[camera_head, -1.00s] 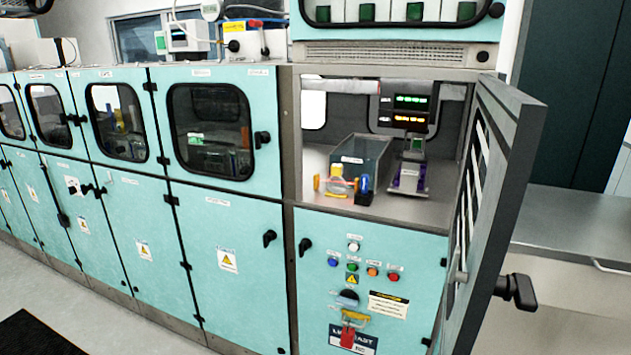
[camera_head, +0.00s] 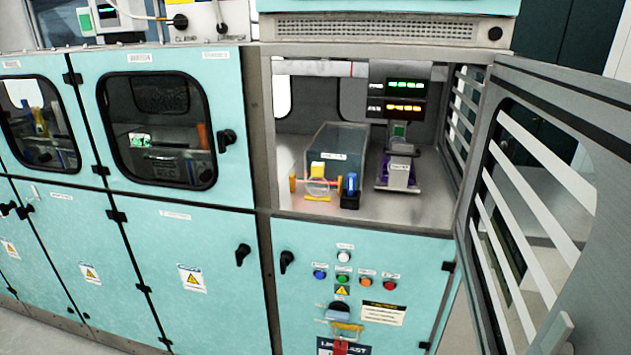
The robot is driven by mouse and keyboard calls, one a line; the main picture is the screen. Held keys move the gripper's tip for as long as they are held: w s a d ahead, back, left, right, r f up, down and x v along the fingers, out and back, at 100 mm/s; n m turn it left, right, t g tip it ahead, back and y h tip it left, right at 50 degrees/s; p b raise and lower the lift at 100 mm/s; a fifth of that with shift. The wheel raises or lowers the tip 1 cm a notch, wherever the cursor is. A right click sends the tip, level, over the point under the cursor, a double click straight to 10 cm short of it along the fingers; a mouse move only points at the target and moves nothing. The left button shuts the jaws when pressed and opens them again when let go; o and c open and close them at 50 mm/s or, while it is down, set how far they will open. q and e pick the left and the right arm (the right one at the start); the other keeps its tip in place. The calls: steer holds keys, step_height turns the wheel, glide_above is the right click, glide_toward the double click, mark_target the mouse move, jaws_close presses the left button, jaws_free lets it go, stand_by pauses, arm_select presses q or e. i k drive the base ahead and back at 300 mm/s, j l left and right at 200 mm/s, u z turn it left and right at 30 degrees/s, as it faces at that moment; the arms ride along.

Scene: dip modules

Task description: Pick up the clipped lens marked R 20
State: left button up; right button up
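No lens with a readable "R 20" mark shows; the labels are too small to read. In the open cabinet bay, a small group of parts stands in front of a dark grey box (camera_head: 338,149). It includes a yellow block (camera_head: 317,169), a round clear part with a reddish rim (camera_head: 319,186), and a blue part on a black base (camera_head: 351,186). I cannot tell whether the round part is a clipped lens. Neither of my grippers is in view.
The bay's slatted door (camera_head: 540,180) stands open at the right. A purple-and-grey device (camera_head: 398,172) stands under a panel with green and orange displays (camera_head: 404,97). Buttons (camera_head: 343,279) are below. Closed teal cabinets (camera_head: 180,230) line the left.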

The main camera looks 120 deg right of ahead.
mark_target(317, 185)
steer(key=l+z, duration=0.2)
steer(key=z, duration=0.2)
steer(key=l+z, duration=0.15)
steer(key=z, duration=0.25)
steer(key=i+l+z, duration=0.15)
steer(key=z, duration=0.2)
